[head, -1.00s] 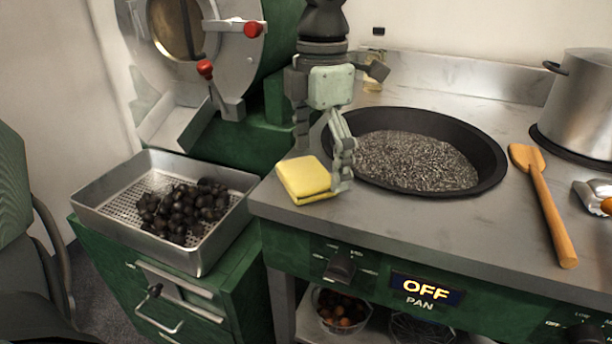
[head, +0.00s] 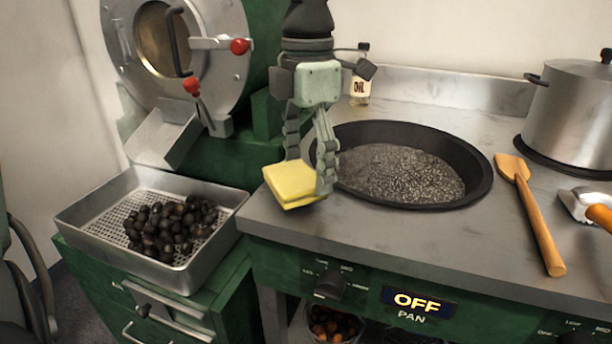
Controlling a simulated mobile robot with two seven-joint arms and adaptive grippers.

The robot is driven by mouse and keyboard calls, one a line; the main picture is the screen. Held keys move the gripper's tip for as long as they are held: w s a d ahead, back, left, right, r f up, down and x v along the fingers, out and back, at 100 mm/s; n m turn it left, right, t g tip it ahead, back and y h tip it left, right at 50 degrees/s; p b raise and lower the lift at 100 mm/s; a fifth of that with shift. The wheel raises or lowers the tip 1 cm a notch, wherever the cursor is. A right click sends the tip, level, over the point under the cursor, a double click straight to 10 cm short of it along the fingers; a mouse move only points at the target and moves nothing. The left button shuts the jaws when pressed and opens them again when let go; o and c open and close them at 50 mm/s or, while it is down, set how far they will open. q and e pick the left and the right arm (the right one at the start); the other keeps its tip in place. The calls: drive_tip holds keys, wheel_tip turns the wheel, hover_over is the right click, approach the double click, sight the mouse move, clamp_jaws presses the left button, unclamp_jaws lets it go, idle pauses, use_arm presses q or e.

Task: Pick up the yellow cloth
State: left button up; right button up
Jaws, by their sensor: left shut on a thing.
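The yellow cloth (head: 291,182) is a folded, thick square at the left front corner of the steel counter. My left gripper (head: 308,180) comes down over it from above, with one finger behind the cloth and the other at its right side. The gripper is shut on the cloth. Whether the cloth is clear of the counter or still touches it, I cannot tell. My right gripper is not in view.
A black pan (head: 452,198) of dark grains stands right beside the gripper. A metal tray (head: 90,222) of dark chestnuts is at the left. A wooden spatula (head: 533,215), a pot (head: 570,115) and an oil bottle (head: 360,88) are on the counter (head: 430,236).

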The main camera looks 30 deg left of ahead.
use_arm(q)
wheel_tip(320, 180, up, 2)
drive_tip(key=shift+w+r, duration=0.1)
drive_tip(key=s+a+r+b, duration=0.1)
drive_tip(key=s+a+r, duration=0.5)
drive_tip(key=s, duration=0.3)
drive_tip(key=shift+s+a+r, duration=0.25)
drive_tip(key=shift+s+a, duration=0.1)
drive_tip(key=shift+a, duration=0.05)
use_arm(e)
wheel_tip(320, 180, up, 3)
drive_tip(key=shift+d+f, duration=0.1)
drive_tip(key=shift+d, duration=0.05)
use_arm(q)
drive_tip(key=shift+s, duration=0.1)
